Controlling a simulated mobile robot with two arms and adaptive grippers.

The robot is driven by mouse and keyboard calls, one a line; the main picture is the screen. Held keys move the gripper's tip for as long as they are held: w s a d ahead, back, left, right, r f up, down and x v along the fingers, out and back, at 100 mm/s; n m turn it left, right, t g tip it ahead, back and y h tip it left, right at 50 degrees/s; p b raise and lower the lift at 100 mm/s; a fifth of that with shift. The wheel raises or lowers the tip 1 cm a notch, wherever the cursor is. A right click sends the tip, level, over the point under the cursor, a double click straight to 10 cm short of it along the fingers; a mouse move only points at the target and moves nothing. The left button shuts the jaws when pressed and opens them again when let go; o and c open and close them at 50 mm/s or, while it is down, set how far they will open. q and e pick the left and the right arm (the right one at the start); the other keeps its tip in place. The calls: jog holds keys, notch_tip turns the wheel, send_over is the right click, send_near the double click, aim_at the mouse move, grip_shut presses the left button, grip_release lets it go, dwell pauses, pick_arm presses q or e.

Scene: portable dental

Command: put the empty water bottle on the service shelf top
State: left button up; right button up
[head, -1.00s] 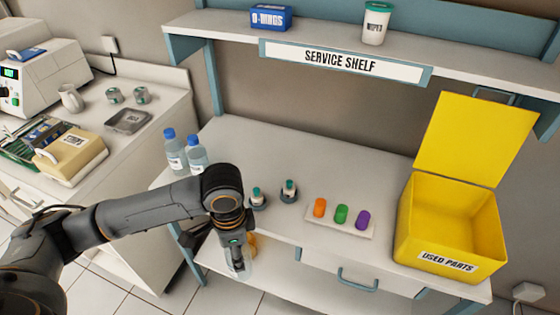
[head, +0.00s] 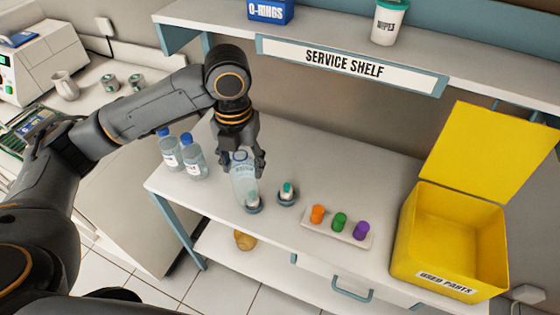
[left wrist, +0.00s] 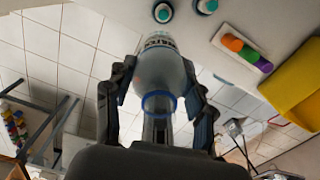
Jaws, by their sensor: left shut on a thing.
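The empty water bottle (head: 243,185) is clear, with a blue ring at its neck. My left gripper (head: 241,160) is shut on its neck end, above the front part of the worktop. In the left wrist view the bottle (left wrist: 160,68) lies between the two fingers of the left gripper (left wrist: 158,110). The service shelf (head: 215,22) has a white upper board with a sign (head: 348,66), above a white worktop (head: 325,165). In the head view the bottle overlaps a small dark holder (head: 253,207). Whether they touch is unclear. My right gripper is not in view.
Two blue-capped bottles (head: 181,155) stand on the worktop's left. A teal-topped vial (head: 287,193), a tray of coloured pieces (head: 340,225) and an open yellow bin (head: 450,230) stand rightward. The upper board holds a blue box (head: 270,10) and a wipes tub (head: 388,22).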

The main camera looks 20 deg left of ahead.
pick_arm(q)
jog(key=shift+w+a+r, duration=0.1)
jog(key=shift+w+r, duration=0.05)
jog(key=shift+w, duration=0.05)
jog(key=w+a+f+p, duration=0.4)
jog(key=w+a+f, duration=0.4)
jog(key=f, duration=0.5)
jog(key=shift+w+a+m, duration=0.3)
jog(key=shift+a, duration=0.95)
jog(key=o, duration=1.2)
jog(key=shift+c, duration=0.2)
